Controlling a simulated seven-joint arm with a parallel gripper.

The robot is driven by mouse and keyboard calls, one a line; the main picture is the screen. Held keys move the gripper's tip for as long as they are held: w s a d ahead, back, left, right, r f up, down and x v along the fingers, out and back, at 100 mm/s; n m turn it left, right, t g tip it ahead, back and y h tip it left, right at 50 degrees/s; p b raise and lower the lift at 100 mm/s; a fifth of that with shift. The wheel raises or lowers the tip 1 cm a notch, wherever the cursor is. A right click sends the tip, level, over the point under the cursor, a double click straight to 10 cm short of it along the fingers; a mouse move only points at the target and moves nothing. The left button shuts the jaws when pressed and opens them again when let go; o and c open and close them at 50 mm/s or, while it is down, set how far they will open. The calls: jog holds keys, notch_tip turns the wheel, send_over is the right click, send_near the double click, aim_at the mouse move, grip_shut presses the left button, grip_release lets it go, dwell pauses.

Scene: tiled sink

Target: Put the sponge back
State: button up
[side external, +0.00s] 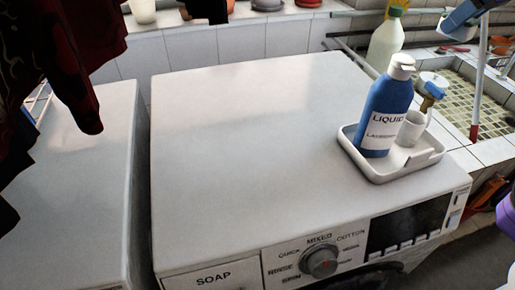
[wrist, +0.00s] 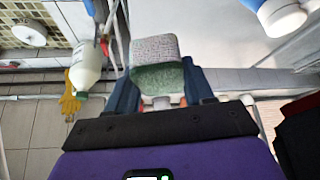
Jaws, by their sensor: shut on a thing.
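In the wrist view, my gripper (wrist: 157,78) is shut on a sponge (wrist: 155,48) with a grey speckled face and a green layer. The sponge sits between the two blue fingers, clear of other things as far as I can tell.
The washing machine top (side external: 250,150) is clear left of the tray. A mosaic-tiled sink (side external: 473,98) lies behind right, with a pale bottle (side external: 386,42) and a red-and-white pole (side external: 480,75). Dark clothes (side external: 65,60) hang at the left. A yellow glove (wrist: 70,97) shows in the wrist view.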

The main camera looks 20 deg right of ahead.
notch_tip(320, 180, up, 6)
jog(key=shift+r, duration=0.1)
jog(key=s+a+n+g+y, duration=0.25)
jog(key=a+n, duration=0.45)
jog(key=a, duration=1.5)
jog(key=s+a+n+g+y, duration=0.15)
jog(key=s+a+n, duration=0.25)
jog(key=s+a, duration=0.5)
jog(key=s+a+n+g, duration=0.2)
jog(key=s+a+n, duration=0.3)
jog(key=a, duration=0.6)
notch_tip(320, 180, down, 18)
jog(key=s+m, duration=0.1)
jog(key=w+a+f, duration=0.2)
jog(key=a+f, duration=0.1)
jog(key=w+a+f, duration=0.2)
jog(key=a+f, duration=0.1)
jog(key=a, duration=0.1)
jog(key=w+a+f, duration=0.2)
jog(key=a+f, duration=0.1)
jog(key=a, duration=0.1)
jog(key=shift+w+a, duration=0.15)
jog(key=shift+w, duration=0.25)
jog(key=shift+w+a+f, duration=0.2)
jog(key=shift+a+f, duration=0.15)
jog(key=shift+f, duration=1.7)
jog(key=shift+f, duration=0.2)
